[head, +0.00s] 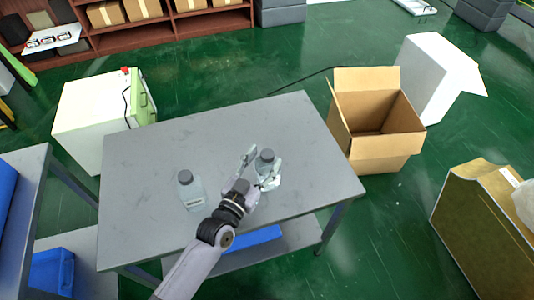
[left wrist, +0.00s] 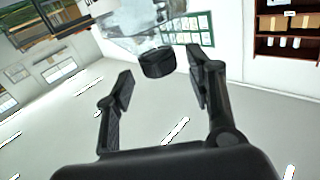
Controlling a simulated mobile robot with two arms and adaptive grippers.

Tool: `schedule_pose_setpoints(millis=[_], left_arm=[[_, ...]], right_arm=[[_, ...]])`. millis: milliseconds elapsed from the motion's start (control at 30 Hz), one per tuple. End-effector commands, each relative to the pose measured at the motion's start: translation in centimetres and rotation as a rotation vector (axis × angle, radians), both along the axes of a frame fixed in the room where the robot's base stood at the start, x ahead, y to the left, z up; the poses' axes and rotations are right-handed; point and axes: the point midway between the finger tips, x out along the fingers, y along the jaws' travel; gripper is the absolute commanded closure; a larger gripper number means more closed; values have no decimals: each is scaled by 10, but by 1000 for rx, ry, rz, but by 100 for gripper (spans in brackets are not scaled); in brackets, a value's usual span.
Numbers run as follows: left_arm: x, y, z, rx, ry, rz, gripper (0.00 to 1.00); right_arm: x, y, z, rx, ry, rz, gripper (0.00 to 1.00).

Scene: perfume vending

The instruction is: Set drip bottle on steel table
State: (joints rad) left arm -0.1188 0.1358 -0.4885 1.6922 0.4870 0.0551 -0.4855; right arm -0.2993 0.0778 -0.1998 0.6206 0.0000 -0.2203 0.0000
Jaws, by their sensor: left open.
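The grey steel table (head: 150,150) stands in the middle of the head view. A clear bottle with a dark grey cap (head: 265,165) stands upright on it, right of centre. My left gripper (head: 260,169) is open, with a finger on either side of this bottle. The left wrist view shows the bottle's dark cap (left wrist: 157,63) between the open fingers, with its clear body (left wrist: 140,20) beyond. I cannot tell whether the fingers touch it. A second similar bottle (head: 190,190) stands upright on the table to the left. Which one is the drip bottle I cannot tell. My right gripper is not in view.
An open cardboard box (head: 375,135) stands right of the table, with a white box (head: 435,80) behind it. A white and green cabinet (head: 95,120) stands at the table's back left. Blue items lie on the lower shelf. The table's back half is clear.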

Motion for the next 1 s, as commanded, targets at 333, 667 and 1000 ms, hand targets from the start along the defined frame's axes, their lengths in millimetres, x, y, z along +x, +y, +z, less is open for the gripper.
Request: schedule_pose_setpoints(millis=[333,667,1000], left_arm=[[-65,33,-2,3,1,0,50],[-83,43,0,0,-1,0,50],[-82,43,0,0,-1,0,50]], right_arm=[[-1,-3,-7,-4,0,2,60],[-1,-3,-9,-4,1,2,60],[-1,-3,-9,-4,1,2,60]])
